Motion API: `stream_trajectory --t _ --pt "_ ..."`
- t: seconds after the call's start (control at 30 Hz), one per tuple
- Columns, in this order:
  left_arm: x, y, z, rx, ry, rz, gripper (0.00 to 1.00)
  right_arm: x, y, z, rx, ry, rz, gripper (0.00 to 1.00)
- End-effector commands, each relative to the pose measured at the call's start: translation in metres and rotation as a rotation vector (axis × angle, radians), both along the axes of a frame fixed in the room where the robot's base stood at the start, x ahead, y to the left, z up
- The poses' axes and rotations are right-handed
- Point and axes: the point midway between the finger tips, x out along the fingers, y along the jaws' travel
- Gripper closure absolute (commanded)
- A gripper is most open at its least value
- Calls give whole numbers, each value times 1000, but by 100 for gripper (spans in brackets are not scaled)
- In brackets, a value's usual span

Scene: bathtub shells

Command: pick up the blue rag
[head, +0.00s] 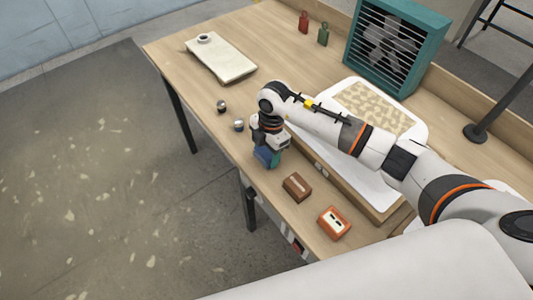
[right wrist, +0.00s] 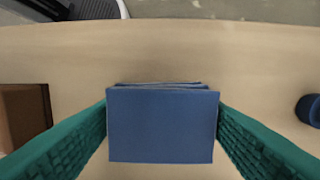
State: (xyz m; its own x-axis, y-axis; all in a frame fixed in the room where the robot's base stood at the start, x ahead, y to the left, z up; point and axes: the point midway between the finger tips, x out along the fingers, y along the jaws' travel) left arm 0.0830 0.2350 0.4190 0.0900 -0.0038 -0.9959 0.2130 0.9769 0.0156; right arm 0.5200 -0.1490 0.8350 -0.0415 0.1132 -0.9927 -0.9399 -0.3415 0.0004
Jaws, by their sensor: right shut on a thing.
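The blue rag (right wrist: 162,125) is a folded, layered square in the middle of the right wrist view. The two green fingers of my right gripper (right wrist: 162,128) press on its left and right sides, so the gripper is shut on it. In the head view the blue rag (head: 267,157) shows below my right gripper (head: 268,148), near the table's front edge. Whether the rag touches the table is hard to tell. My left gripper is not in view.
A brown box (head: 297,187) and an orange box (head: 334,222) sit on the wooden table (head: 165,55) nearby. Small round items (head: 239,125) stand on the other side. A white tub shell (head: 411,120), a teal fan (head: 396,45), a pale board (head: 222,62) and two bottles (head: 323,36) are further back.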

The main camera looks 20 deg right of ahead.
Motion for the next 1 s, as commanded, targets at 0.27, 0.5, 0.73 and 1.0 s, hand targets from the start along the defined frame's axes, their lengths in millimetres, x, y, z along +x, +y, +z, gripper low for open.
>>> stream_trajectory --t 0.27,0.5,0.73,1.0 --pt "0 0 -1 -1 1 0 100 1 0 5 1 -2 1 61" --pt "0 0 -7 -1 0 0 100 2 0 46 1 -7 0 61" --pt "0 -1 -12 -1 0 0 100 1 0 86 0 -4 1 61" --pt "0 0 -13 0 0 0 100 0 0 101 0 -1 0 61"
